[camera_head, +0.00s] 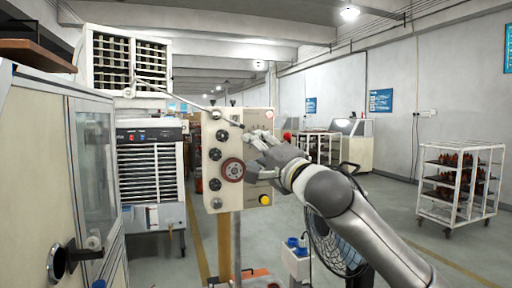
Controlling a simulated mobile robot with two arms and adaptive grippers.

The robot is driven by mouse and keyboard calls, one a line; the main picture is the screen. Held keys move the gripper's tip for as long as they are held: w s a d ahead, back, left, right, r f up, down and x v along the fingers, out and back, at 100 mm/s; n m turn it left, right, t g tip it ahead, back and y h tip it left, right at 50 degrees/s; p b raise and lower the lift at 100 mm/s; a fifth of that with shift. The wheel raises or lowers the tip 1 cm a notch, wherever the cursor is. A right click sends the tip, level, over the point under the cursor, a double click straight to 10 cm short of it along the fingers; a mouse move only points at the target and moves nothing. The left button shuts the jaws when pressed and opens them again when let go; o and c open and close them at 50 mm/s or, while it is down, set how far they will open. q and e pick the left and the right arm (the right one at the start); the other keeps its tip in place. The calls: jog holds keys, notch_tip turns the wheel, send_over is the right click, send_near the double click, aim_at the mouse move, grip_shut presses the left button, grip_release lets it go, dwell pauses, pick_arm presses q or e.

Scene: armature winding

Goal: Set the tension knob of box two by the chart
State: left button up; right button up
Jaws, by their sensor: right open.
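A cream panel (209,170) stands in the middle on a post, with a column of black round knobs (222,136) on its left part. A dark red disc (233,169) sits on its face beside the knobs. A yellow knob (265,199) is low on the right. My right gripper (256,143) is open, in front of the panel's upper right part, and hides some of it. I cannot tell whether it touches the panel. No box number is readable, so I cannot tell which is box two. My left gripper is not in view.
Blue posters (381,100) hang on the right wall, too small to read. A white cart (456,188) with dark parts stands right. A glass-fronted cabinet (95,160) is close on the left. A grey louvred machine (152,172) stands behind.

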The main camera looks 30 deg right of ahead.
jog(key=shift+a+r+n+h+p, duration=0.1)
jog(key=shift+n+h+p, duration=0.15)
jog(key=shift+n, duration=0.95)
jog(key=shift+a+r+n+h+p, duration=0.15)
jog(key=shift+n+h, duration=0.2)
jog(key=shift+n, duration=0.85)
jog(key=shift+f, duration=0.1)
